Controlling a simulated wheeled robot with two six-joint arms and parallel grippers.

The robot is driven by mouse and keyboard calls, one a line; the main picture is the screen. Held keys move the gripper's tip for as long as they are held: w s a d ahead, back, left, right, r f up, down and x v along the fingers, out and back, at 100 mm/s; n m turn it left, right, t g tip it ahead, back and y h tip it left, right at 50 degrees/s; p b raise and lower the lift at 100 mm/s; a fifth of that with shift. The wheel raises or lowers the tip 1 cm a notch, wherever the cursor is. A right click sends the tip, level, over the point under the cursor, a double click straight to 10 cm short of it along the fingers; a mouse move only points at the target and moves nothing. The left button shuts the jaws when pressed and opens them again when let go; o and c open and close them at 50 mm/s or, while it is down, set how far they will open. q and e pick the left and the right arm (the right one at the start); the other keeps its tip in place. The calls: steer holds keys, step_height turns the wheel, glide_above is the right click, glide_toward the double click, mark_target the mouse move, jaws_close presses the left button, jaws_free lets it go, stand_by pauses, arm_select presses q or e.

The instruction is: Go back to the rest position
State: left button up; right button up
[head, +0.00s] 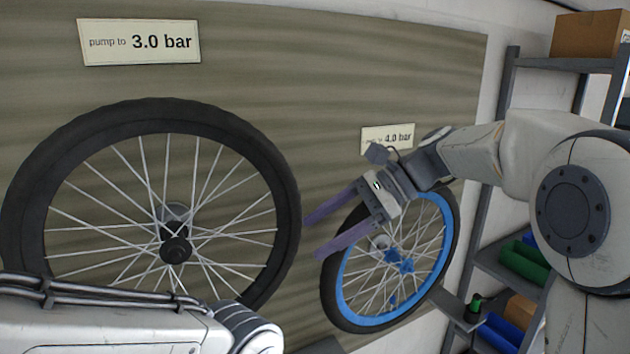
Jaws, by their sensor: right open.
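My right gripper (312,238) is open and empty. Its two purple-grey fingers point left and down, in front of the board between the two wheels. The gripper covers the upper left part of the blue-rimmed wheel (372,322); I cannot tell whether it touches the wheel. A larger wheel with a black rim and black tyre (275,190) is at the left, on the board. My left arm crosses the bottom left corner, and its gripper is out of view.
The wooden board (330,60) carries a "3.0 bar" sign (139,42) and a partly covered "4.0 bar" sign (398,135).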

steer(key=s+d+f+n+t+h, duration=0.1)
steer(key=s+d+f+n+h, duration=0.4)
steer(key=f, duration=0.4)
steer(key=s+d+f+n+t+h, duration=0.1)
steer(key=s+d+f+n+h, duration=0.1)
steer(key=d+f+n, duration=0.35)
steer(key=s+d+f+n+t+h, duration=0.1)
steer(key=s+d+f+n+h, duration=0.4)
steer(key=f, duration=0.6)
steer(key=s+a+n+g+y+b, duration=0.2)
steer(key=s+a+n+b, duration=0.3)
steer(key=s+a, duration=0.7)
steer(key=shift+r, duration=0.3)
steer(key=shift+s+a, duration=0.15)
steer(key=shift+c, duration=0.3)
